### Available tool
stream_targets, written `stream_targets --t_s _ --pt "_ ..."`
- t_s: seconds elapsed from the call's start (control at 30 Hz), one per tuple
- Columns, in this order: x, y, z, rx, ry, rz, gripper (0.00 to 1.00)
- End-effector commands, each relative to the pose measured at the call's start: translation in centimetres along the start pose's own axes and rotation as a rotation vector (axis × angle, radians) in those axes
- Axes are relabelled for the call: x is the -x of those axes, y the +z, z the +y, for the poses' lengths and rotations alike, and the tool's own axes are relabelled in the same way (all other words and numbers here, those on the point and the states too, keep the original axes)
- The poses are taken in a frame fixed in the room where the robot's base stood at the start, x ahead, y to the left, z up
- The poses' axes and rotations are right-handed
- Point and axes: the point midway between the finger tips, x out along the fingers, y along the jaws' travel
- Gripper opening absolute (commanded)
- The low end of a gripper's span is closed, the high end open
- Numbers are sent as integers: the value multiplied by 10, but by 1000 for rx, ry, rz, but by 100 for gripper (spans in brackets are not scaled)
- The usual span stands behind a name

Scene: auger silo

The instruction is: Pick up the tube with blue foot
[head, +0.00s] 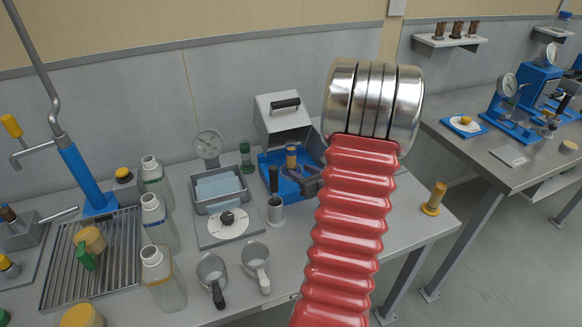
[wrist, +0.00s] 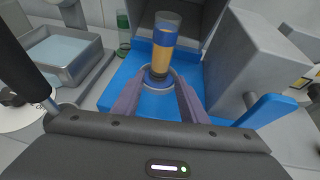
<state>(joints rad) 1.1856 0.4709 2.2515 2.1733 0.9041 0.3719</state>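The tube also shows in the head view (head: 291,156), in front of the open grey-lidded box. My gripper (wrist: 160,84) is open, with its two purple fingers on either side of the ring and the tube's lower end. I cannot tell whether they touch it. In the head view my gripper (head: 300,178) is partly hidden by my red arm.
A green tube (wrist: 123,32) stands left of the tray. The grey box lid (head: 284,115) rises behind, and a grey block (wrist: 260,65) is close on the right. A water basin (head: 220,190), bottles (head: 160,275) and metal jugs (head: 256,262) crowd the bench left. A yellow tube (head: 434,198) stands right.

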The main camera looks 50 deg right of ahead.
Motion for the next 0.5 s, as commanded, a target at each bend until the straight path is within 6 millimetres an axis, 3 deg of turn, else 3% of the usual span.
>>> stream_targets --t_s 0.33,0.5 --pt "-2 1 0 0 0 -1 39" --pt "-18 3 2 1 2 -1 39"
